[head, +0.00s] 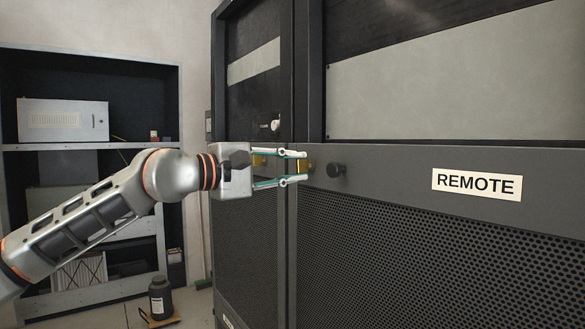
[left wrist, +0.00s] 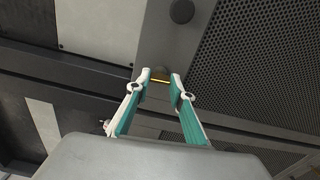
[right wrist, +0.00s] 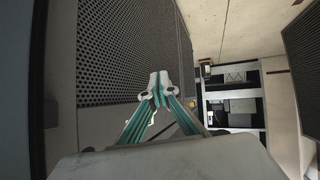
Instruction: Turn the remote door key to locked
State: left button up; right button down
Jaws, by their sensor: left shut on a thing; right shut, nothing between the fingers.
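The remote door is the dark cabinet front with a white REMOTE label (head: 476,184) on its upper band. The key (head: 304,167) is a small brass-yellow piece near the door's left edge. My left gripper (head: 303,167) is shut on the key, its two fingers above and below it. In the left wrist view the key (left wrist: 160,80) shows as a thin yellow bar between the fingertips (left wrist: 161,82). The fingers partly hide it, so its exact angle is hard to tell. My right gripper (right wrist: 158,82) is shut and empty, beside a perforated panel.
A dark round knob (head: 336,170) sticks out just right of the key. Another yellow piece (head: 259,161) shows on the neighbouring cabinet behind my left gripper.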

pick_arm(q)
jog(key=shift+m, duration=0.5)
jog(key=o, duration=1.1)
jog(key=v, duration=1.2)
